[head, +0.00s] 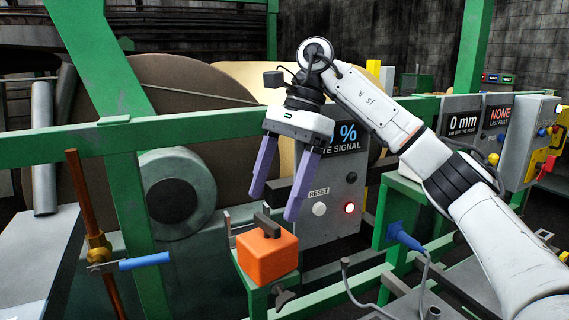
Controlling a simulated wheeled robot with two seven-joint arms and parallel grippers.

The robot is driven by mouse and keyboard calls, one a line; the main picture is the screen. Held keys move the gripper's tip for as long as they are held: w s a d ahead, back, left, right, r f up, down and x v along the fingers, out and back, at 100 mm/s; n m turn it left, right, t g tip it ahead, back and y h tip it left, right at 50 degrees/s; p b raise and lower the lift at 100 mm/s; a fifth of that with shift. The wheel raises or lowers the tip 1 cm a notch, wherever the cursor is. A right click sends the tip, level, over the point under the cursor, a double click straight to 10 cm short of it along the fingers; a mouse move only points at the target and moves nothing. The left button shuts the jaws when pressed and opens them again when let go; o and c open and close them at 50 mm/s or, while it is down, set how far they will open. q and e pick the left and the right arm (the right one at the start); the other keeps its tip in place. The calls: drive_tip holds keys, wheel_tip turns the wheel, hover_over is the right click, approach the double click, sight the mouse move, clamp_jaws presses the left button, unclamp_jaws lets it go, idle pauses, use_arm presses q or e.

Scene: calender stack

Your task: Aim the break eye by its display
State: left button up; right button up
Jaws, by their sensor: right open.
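The break eye seems to be the orange box (266,260) with a dark handle-like piece (267,226) on top, sitting on a green bracket with a dark knob (284,297) below. My right gripper (271,209) is open, its two purple fingers pointing down just above the orange box. It looks empty; I cannot tell whether the fingers touch the dark piece. A second display (462,122) reads "0 mm". My left gripper is out of view.
A "NONE, LAST FAULT" display (499,115) is at right. Green rails, a large roll (190,92) and a brown post with a blue handle (146,262) surround the area.

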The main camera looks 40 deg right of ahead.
drive_tip(key=v, duration=0.6)
drive_tip(key=shift+d+r, duration=0.2)
drive_tip(key=shift+r, duration=0.1)
